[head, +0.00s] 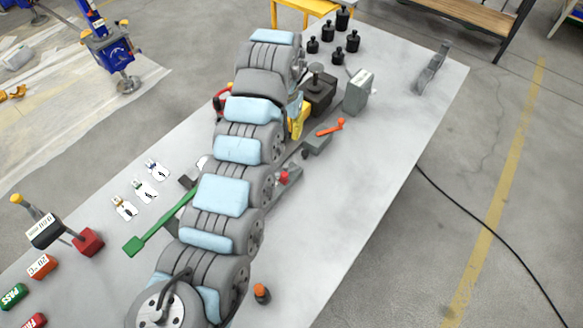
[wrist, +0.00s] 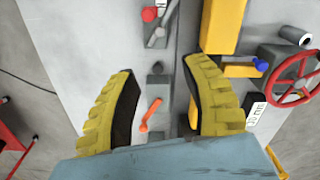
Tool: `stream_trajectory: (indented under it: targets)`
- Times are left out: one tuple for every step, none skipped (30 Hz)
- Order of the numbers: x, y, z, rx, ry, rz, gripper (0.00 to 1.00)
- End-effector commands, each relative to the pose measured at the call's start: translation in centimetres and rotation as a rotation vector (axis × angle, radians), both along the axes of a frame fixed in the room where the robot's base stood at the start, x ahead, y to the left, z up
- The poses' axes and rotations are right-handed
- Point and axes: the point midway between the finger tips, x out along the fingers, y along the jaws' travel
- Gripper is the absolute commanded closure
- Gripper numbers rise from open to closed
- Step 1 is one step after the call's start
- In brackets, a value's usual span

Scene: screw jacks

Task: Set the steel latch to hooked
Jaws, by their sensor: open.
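I cannot tell for certain which part is the steel latch. A grey metal lever piece (wrist: 160,34) beside a red knob (wrist: 149,14) lies at the top of the wrist view. Below it, a small grey block (wrist: 158,82) with an orange lever (wrist: 151,113) shows between my fingers. The orange lever also shows in the head view (head: 331,128), right of my gripper (head: 298,120). My gripper (wrist: 160,74) is open above the table, with nothing held between its yellow fingers. In the head view my arm hides part of the fixtures.
A yellow post (wrist: 224,25) and a red handwheel (wrist: 294,80) stand to the right in the wrist view. A grey box (head: 358,92), several black weights (head: 338,57) and a grey bracket (head: 432,70) stand farther back. The table's right side (head: 365,170) is clear.

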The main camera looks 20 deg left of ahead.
Motion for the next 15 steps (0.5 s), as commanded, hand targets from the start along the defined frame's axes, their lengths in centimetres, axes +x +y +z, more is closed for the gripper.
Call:
stream_trajectory:
  targets:
    - [-0.1,0.0,-0.5,-0.001,0.002,0.000,0.53]
    - [-0.1,0.0,-0.8,-0.002,0.003,0.000,0.53]
    - [-0.1,-0.1,-1.4,-0.003,0.005,0.000,0.53]
    - [-0.1,-0.1,-1.9,-0.004,0.006,0.000,0.53]
    - [-0.2,-0.1,-2.4,-0.004,0.007,0.000,0.53]
    - [-0.2,-0.1,-3.1,-0.004,0.007,0.000,0.53]
    - [-0.1,-0.1,-3.6,-0.004,0.006,0.000,0.53]
    - [-0.1,-0.1,-4.1,-0.003,0.005,0.000,0.53]
    - [-0.1,-0.1,-4.8,-0.003,0.004,0.000,0.53]
    - [-0.1,-0.1,-5.3,-0.004,0.005,0.000,0.53]
    - [-0.1,-0.1,-5.9,-0.004,0.005,0.000,0.53]
    - [-0.1,-0.2,-6.6,-0.003,0.003,-0.001,0.53]
    - [-0.1,-0.2,-7.1,-0.003,0.003,-0.001,0.53]
    - [-0.1,-0.2,-7.7,-0.003,0.003,-0.001,0.53]
    - [-0.1,-0.1,-8.4,-0.003,0.005,-0.001,0.53]
